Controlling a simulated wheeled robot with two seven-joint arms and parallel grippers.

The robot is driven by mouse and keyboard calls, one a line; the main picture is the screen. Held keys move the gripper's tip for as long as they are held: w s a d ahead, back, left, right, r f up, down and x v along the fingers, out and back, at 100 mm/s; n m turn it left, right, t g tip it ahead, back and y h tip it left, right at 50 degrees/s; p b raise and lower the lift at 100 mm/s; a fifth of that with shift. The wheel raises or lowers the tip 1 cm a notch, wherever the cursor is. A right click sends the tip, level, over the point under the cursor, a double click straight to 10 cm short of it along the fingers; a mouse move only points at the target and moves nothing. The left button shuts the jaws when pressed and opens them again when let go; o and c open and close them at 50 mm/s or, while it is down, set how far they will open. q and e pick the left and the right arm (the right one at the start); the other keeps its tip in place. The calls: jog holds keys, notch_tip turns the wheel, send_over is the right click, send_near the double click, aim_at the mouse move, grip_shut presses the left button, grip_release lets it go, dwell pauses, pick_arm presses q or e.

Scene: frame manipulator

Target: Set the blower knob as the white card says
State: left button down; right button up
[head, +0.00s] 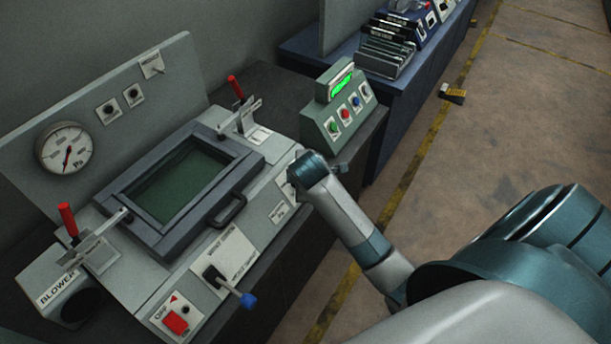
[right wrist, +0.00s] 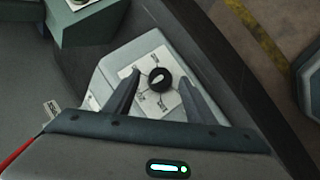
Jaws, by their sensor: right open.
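A round black knob (right wrist: 160,78) with a light pointer mark sits on a white square dial plate (right wrist: 148,96) in the right wrist view. The plate has small markings around the knob that are too small to read. My right gripper (right wrist: 160,88) is open, with one finger on each side of the knob; I cannot tell how far above it they are. In the head view my right arm hides the knob. A small white card or label (head: 279,212) is on the machine's front face, its text unreadable; I cannot tell if it is the card. My left gripper is not in view.
The grey machine has a framed window with a handle (head: 225,210), red-handled clamps (head: 68,220), a pressure gauge (head: 65,147), a blue-tipped lever (head: 235,290) and a red switch (head: 176,322). A green button box (head: 338,110) stands just beyond my right arm.

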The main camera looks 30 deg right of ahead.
jog(key=v, duration=1.6)
jog(key=shift+s, duration=0.2)
jog(key=shift+a+f, duration=0.1)
